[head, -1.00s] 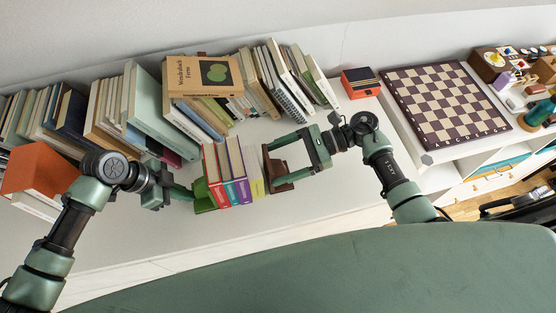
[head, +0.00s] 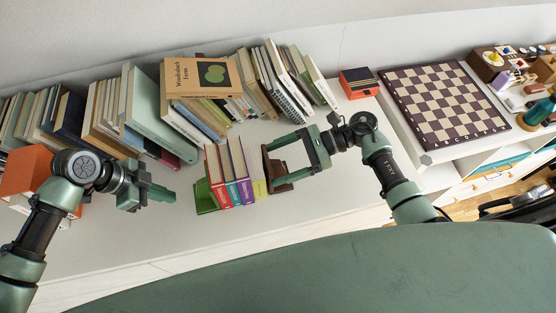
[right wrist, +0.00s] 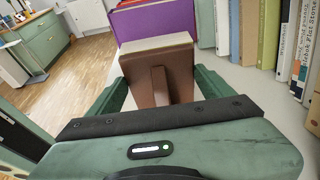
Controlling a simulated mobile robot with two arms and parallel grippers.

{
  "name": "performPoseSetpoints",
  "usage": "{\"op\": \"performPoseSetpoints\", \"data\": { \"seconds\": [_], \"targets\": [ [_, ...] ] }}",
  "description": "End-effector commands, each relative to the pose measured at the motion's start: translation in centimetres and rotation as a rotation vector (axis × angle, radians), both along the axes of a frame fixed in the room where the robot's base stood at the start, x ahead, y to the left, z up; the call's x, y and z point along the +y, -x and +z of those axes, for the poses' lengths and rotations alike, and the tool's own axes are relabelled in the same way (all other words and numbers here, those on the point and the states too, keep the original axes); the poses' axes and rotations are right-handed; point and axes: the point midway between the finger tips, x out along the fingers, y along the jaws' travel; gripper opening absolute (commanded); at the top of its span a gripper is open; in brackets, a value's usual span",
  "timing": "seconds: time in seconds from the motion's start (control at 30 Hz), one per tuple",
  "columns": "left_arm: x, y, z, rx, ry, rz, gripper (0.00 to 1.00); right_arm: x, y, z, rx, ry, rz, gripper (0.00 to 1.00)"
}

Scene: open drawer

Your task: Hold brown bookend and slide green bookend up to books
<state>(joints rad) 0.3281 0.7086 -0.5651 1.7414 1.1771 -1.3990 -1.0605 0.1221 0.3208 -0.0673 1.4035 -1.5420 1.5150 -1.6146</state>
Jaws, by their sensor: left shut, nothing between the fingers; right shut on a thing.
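A short row of books (head: 237,178) with red, teal, purple and yellow-green spines stands on the white shelf. The green bookend (head: 204,198) is at the row's left end, close against the red book. The brown bookend (head: 279,187) is at the right end, beside the yellow-green book; it also shows in the right wrist view (right wrist: 157,84). My right gripper (head: 279,164) is shut on the brown bookend, with a finger on either side. My left gripper (head: 172,193) is shut and empty, left of the green bookend with a visible gap between them.
A long row of books (head: 150,125) lines the wall behind, with a tan book (head: 200,76) lying on top. An orange box (head: 25,170) is at far left. A small red-and-black box (head: 359,83) and a chessboard (head: 440,105) are at right. The front shelf strip is clear.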

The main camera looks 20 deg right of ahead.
Motion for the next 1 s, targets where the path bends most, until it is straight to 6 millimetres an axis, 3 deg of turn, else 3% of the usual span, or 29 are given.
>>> {"op": "performPoseSetpoints", "data": {
  "seconds": [0.43, 0.8, 1.0],
  "targets": [
    [0.5, -0.1, 0.6, -0.002, -0.002, 0.000, 0.00, 0.1, 0.1, 0.1, 0.000, -0.004, 0.002, 0.09],
    [2.9, -0.1, 5.3, -0.002, -0.003, 0.000, 0.00, 0.1, 0.1, 0.0, 0.002, -0.004, 0.003, 0.09],
    [3.6, -0.1, 7.0, -0.002, -0.001, -0.001, 0.00, 0.2, 0.1, 0.0, 0.002, -0.004, 0.003, 0.09]
  ]
}}
